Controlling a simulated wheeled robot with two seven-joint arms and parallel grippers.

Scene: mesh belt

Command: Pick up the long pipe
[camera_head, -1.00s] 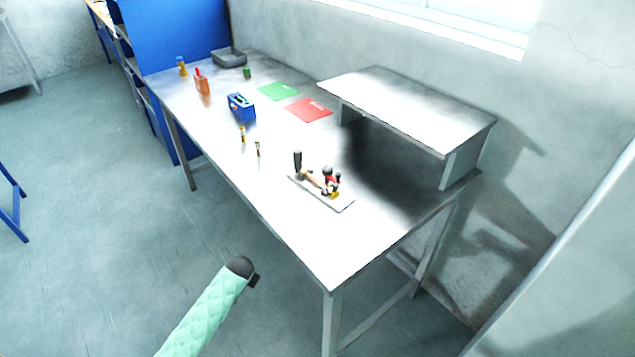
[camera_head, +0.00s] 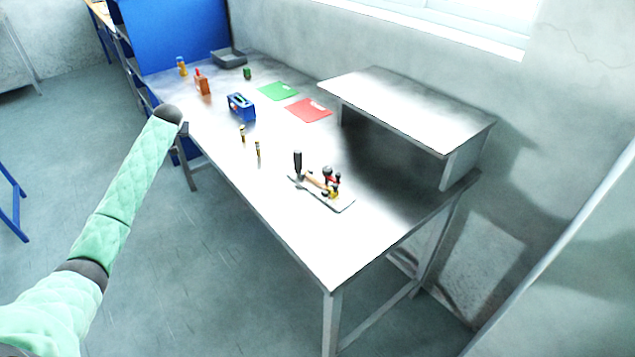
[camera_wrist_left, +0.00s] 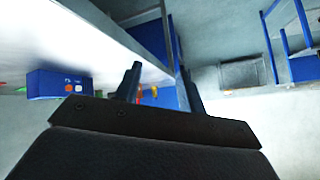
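Two small upright yellow-and-dark pieces stand near the table's front edge, the left piece (camera_head: 242,133) and the right piece (camera_head: 257,149). They look like pipes, but they are too small to tell which is the long one. My left gripper (camera_head: 182,128) is off the table's front-left side, left of these pieces and apart from them. In the left wrist view its two fingers (camera_wrist_left: 160,88) stand apart with nothing held between them. My right gripper is not in view.
A blue box (camera_head: 241,107) stands behind the pieces; it also shows in the left wrist view (camera_wrist_left: 58,83). A clamp fixture (camera_head: 328,181) sits to the right. Orange (camera_head: 203,84) and yellow (camera_head: 182,66) items, a grey tray (camera_head: 229,59), and green (camera_head: 278,91) and red (camera_head: 308,110) mats lie farther back.

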